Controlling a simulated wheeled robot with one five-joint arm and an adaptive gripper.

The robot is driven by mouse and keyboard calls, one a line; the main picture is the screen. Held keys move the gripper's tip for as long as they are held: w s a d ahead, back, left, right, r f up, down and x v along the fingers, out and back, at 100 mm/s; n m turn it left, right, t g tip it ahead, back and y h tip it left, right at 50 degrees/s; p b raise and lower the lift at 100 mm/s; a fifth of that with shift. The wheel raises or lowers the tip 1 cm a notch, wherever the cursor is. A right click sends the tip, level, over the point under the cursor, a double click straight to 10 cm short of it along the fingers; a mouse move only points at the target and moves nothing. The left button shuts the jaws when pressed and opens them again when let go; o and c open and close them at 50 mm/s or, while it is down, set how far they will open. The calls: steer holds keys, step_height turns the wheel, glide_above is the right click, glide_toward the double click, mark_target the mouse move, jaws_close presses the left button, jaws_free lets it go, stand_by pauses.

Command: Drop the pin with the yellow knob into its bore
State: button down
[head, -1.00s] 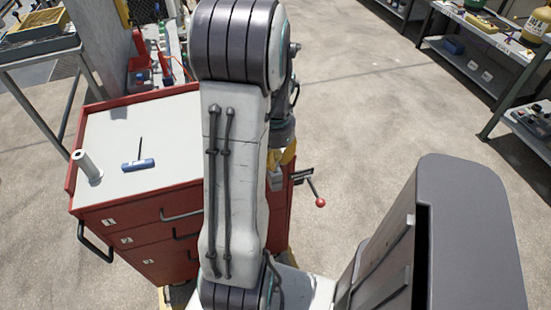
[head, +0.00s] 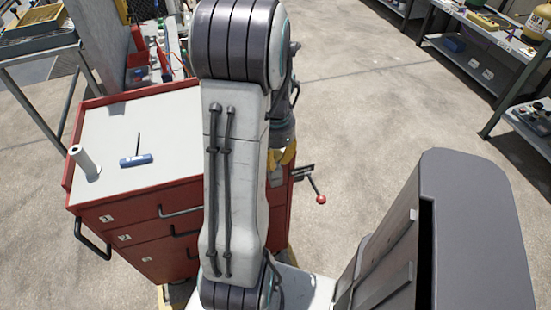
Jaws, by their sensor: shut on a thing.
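My gripper (head: 283,157) is largely hidden behind my own upper arm; only its yellow and dark parts show at the right edge of the arm, over the right side of the red cart (head: 125,228). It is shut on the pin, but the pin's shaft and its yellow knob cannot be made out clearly. Just below is a grey block (head: 276,179), partly covered by my arm. The bore cannot be seen, and I cannot tell how far the pin is from it.
On the cart's pale top stand a grey-white tube (head: 85,163) and a blue block (head: 136,160) with a thin dark rod by it. A red-balled lever (head: 320,199) sticks out at the cart's right. Shelving (head: 500,60) stands far right; the floor between is clear.

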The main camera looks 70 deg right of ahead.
steer(key=c, duration=1)
jaws_free()
step_height(320, 180, up, 12)
steer(key=shift+f, duration=0.1)
